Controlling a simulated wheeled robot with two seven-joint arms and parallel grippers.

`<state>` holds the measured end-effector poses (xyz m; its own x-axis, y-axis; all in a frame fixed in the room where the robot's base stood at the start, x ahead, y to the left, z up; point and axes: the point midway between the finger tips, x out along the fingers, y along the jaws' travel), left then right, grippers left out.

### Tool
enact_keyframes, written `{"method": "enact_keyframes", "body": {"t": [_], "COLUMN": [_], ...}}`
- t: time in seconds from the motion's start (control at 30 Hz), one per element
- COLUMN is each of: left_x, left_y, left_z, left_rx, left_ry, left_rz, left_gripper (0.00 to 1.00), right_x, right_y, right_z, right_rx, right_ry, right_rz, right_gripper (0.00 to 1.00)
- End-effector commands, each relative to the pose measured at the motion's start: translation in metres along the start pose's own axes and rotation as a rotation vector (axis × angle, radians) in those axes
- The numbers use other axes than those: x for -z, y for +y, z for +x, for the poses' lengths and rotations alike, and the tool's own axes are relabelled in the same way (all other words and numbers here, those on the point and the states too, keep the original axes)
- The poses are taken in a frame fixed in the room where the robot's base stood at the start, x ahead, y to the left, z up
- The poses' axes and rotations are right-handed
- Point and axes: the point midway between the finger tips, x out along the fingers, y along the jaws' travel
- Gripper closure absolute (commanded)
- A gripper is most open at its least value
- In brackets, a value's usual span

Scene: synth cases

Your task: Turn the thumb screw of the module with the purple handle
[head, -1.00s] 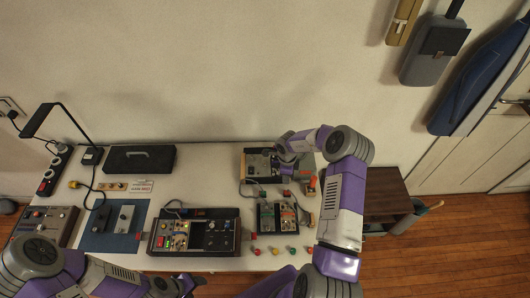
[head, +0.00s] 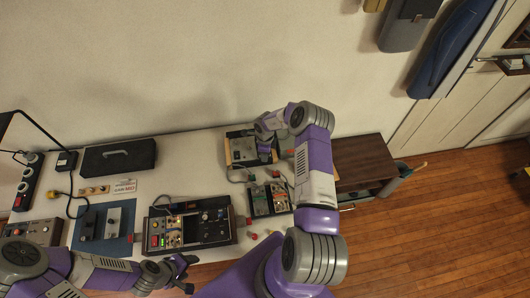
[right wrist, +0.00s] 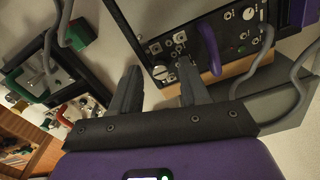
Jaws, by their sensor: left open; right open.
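The module with the purple handle (right wrist: 208,46) shows at the top of the right wrist view, in a dark case. Near the handle on its panel is a round silver screw head (right wrist: 163,74), which looks like the thumb screw. My right gripper (right wrist: 158,72) is open, with its fingers apart and the screw head showing between the fingertips. Contact cannot be told. In the head view the case (head: 242,150) sits at the table's back right, partly hidden by my right arm. My left gripper (head: 184,272) is open and empty at the table's front edge.
A larger control panel (head: 190,226) stands mid-table, and a smaller unit (head: 270,200) with green and red parts stands front right. Grey cables (right wrist: 297,85) run beside the module. A black case (head: 118,157) and a blue mat (head: 90,246) lie left.

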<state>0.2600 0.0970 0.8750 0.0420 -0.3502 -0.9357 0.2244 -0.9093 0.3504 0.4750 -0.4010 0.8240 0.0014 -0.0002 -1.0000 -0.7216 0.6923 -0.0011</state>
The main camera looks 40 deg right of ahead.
Motion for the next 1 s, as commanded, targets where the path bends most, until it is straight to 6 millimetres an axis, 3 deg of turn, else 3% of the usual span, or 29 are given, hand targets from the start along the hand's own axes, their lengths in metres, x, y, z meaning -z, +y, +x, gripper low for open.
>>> {"method": "enact_keyframes", "body": {"t": [0.17, 0.43, 0.77, 1.0], "left_x": [0.0000, 0.0000, 0.0000, 0.0001], "left_y": [0.0001, 0.0001, -0.0002, -0.0011], "left_z": [0.0000, 0.0000, 0.0006, 0.0031], "left_rx": [0.000, 0.000, 0.000, 0.000], "left_ry": [0.000, 0.000, 0.000, 0.000], "left_rz": [0.000, 0.000, 0.000, 0.000], "left_gripper": [0.41, 0.41, 0.41, 0.41], "right_x": [-0.0001, 0.0000, 0.0001, 0.0003], "right_y": [0.0000, 0.0001, 0.0000, -0.0002], "right_z": [-0.0002, -0.0003, -0.0003, 0.0000], "right_rx": [0.000, 0.000, 0.000, 0.000], "right_ry": [0.000, 0.000, 0.000, 0.000], "right_rz": [0.000, 0.000, 0.022, 0.133], "right_gripper": [0.58, 0.99, 1.00, 1.00]}}
